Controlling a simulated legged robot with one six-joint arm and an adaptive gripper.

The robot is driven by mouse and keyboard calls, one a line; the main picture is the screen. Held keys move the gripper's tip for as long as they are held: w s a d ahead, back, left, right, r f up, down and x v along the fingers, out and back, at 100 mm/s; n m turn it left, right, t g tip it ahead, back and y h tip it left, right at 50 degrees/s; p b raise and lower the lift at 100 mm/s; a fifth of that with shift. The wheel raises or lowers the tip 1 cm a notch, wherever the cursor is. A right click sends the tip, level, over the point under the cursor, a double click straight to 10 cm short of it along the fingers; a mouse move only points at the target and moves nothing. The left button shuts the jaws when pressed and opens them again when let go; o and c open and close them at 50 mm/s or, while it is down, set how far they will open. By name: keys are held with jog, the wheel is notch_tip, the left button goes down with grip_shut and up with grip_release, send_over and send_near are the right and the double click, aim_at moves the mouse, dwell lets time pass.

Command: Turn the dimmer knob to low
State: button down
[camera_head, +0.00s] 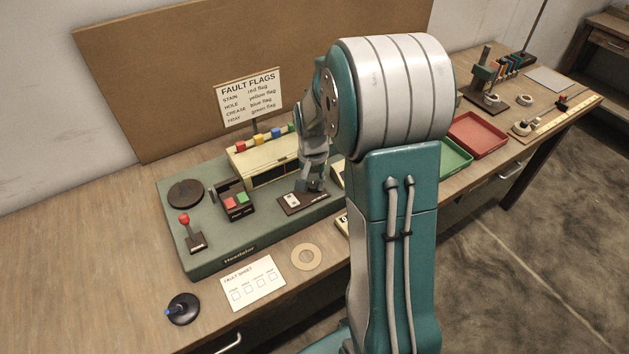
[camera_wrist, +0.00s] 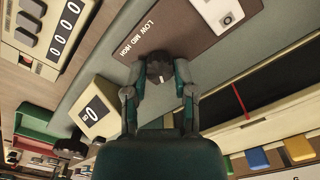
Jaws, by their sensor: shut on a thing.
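The dimmer knob (camera_wrist: 160,68) is a dark round knob on a brown plate (camera_wrist: 190,38) marked LOW, MID and HIGH in the wrist view. My gripper (camera_wrist: 158,84) has one finger on each side of the knob and is shut on it. A small pale mark shows on the knob, but I cannot tell which word it points to. In the head view my gripper (camera_head: 314,184) is down over the right end of the plate (camera_head: 291,205), and hides the knob there.
A white rocker switch (camera_head: 292,201) shares the plate. A cream box (camera_head: 258,166) with a dark window stands behind it on the green machine base (camera_head: 222,250). A black holder with red and green buttons (camera_head: 236,202) is to the left. My arm hides the base's right part.

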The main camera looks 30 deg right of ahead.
aim_at(312, 185)
jog(key=n, duration=0.6)
jog(key=shift+a, duration=0.15)
jog(key=shift+s+n, duration=0.1)
jog(key=shift+n, duration=0.2)
jog(key=shift+c, duration=2.2)
grip_release()
jog(key=shift+r, duration=0.3)
notch_tip(312, 185, up, 11)
jog(key=shift+r, duration=0.15)
jog(key=shift+a, duration=0.1)
